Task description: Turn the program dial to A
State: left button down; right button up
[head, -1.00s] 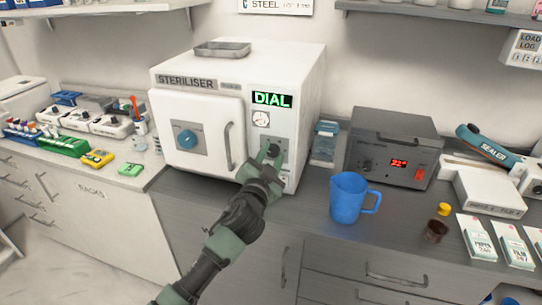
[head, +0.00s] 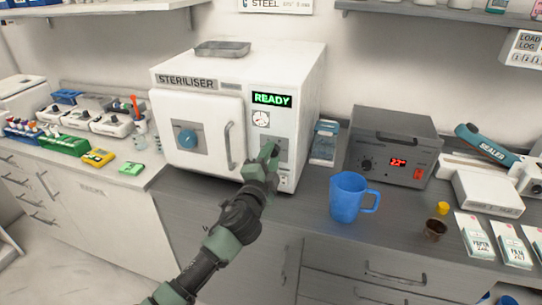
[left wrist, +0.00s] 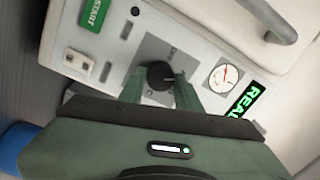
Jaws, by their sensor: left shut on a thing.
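The white steriliser (head: 290,65) stands on the counter, with a green display (head: 272,99) reading READY. In the left wrist view, the dark round program dial (left wrist: 160,75) sits on a grey plate (left wrist: 153,49). My left gripper (head: 268,153) is at the right part of the steriliser's front, with its fingers on both sides of the dial, shut on it. In the head view the gripper hides the dial. The letters around the dial are too small and partly covered to read. My right gripper is not in view.
The steriliser's door handle (head: 228,146) is just left of my gripper. A green START button (left wrist: 96,14) shows in the left wrist view. A blue jug (head: 347,197) stands on the counter to the right, before a grey sealed box-shaped device (head: 400,140) with a red display.

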pick_arm(q)
jog(key=shift+f, duration=0.1)
jog(key=c, duration=1)
grip_release()
jog(key=b+v, duration=0.1)
jog(key=v, duration=0.6)
jog(key=shift+s, duration=0.4)
jog(key=shift+a, duration=0.1)
